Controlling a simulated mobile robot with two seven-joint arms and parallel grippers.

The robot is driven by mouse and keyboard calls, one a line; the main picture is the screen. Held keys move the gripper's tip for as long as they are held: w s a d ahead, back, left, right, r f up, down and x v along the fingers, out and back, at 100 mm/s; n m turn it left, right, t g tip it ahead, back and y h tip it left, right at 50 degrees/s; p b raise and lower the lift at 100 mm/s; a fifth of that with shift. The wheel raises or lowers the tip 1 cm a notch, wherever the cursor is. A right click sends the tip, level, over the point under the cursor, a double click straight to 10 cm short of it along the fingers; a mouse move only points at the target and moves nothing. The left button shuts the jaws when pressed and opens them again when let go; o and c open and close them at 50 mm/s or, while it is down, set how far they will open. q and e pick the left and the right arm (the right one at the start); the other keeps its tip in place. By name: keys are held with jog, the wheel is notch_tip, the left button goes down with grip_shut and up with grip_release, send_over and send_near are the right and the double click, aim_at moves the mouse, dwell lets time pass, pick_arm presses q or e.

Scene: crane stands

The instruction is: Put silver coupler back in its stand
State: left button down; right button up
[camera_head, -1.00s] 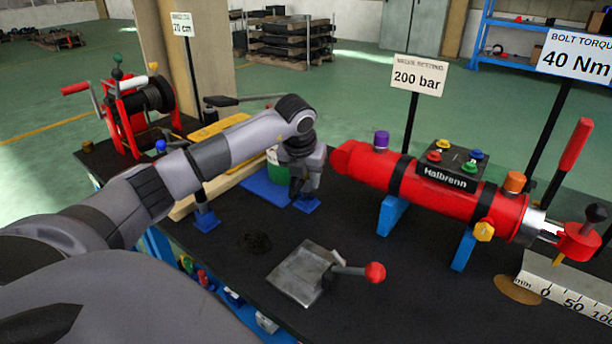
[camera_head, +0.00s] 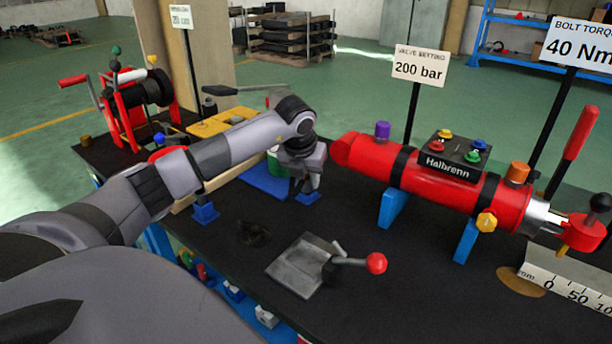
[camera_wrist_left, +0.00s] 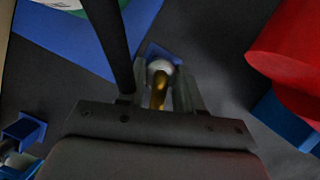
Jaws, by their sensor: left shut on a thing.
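My left gripper (camera_head: 304,187) is at a small blue stand (camera_head: 308,198) on the black bench, near the left end of the red cylinder. In the left wrist view its fingers (camera_wrist_left: 168,88) are shut on the silver coupler (camera_wrist_left: 160,68), which has a silver end and a brass-coloured shaft (camera_wrist_left: 158,94). The blue stand (camera_wrist_left: 157,51) shows just behind the silver end; I cannot tell whether the coupler is seated in it or just above it. The fingers hide the coupler in the head view. My right gripper is not in view.
The red Halbrenn cylinder (camera_head: 440,190) on blue supports lies close to the right of the gripper. Another blue stand (camera_head: 205,213) is to the left, and a blue mat (camera_head: 266,181) behind. A metal plate (camera_head: 302,268) with a red-knobbed lever (camera_head: 376,263) lies in front.

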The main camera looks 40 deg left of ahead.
pick_arm(q)
jog(key=c, duration=0.7)
grip_release()
jog(key=shift+o, duration=0.2)
jog(key=shift+p+v, duration=1.9)
jog(key=shift+v, duration=0.6)
jog(key=shift+r, duration=0.3)
jog(key=v, duration=0.6)
jog(key=shift+s+r, duration=0.15)
jog(key=shift+r, duration=0.15)
jog(key=shift+s, duration=0.1)
